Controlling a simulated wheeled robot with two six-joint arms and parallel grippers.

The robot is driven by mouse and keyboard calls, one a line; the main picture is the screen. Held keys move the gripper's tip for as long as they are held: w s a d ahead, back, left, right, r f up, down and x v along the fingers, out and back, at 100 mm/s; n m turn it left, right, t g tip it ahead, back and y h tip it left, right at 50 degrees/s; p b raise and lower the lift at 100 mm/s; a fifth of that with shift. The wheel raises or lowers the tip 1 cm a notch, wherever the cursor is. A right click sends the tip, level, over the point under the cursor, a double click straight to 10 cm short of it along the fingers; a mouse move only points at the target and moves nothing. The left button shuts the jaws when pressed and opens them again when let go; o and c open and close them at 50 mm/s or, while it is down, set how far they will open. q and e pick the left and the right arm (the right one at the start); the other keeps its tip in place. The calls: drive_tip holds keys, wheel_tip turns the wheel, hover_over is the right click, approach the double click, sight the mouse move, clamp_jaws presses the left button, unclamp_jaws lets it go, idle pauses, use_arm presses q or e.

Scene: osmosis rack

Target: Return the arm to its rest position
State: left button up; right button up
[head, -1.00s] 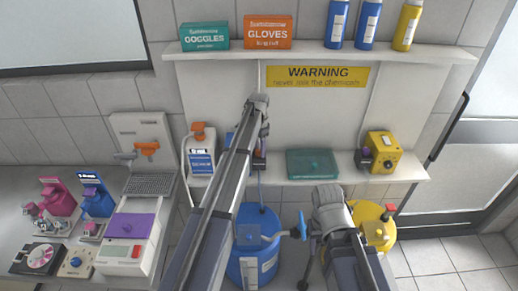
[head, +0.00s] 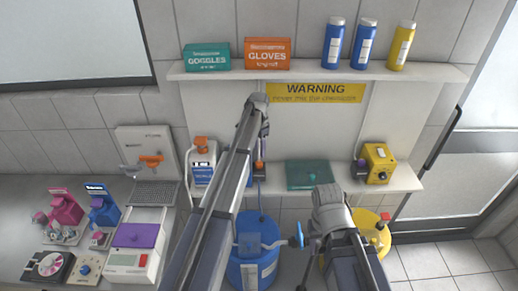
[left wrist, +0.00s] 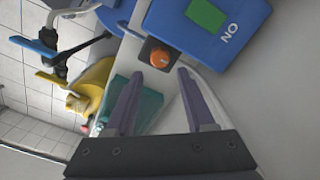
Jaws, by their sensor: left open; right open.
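My left arm runs up the middle of the head view and bends down at its far end. Its gripper (head: 259,160) hangs in front of the back panel, partly hidden by the arm. In the left wrist view the two fingers (left wrist: 155,100) are spread with nothing between them.
A yellow barrel (head: 368,222) stands behind my right arm. Bench instruments, including a purple-topped one (head: 136,235), fill the left. Floor is clear at lower right.

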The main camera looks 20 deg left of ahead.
use_arm(q)
drive_tip(key=shift+r, duration=0.4)
drive_tip(key=shift+s+d+f, duration=0.2)
drive_tip(key=shift+s+f, duration=0.05)
drive_tip(key=s+d+f+n+b, duration=0.1)
drive_tip(key=s+d+f+b, duration=0.4)
drive_tip(key=s, duration=0.7)
drive_tip(key=s+d+f+n+b, duration=0.2)
drive_tip(key=s+d+f+b, duration=0.3)
drive_tip(key=s, duration=0.7)
drive_tip(key=s+d+f+n+y+b, duration=0.1)
drive_tip(key=s+d+f+b, duration=0.4)
drive_tip(key=s, duration=0.8)
drive_tip(key=shift+d+f+b, duration=0.25)
drive_tip(key=shift+d+b, duration=0.2)
drive_tip(key=shift+d, duration=0.25)
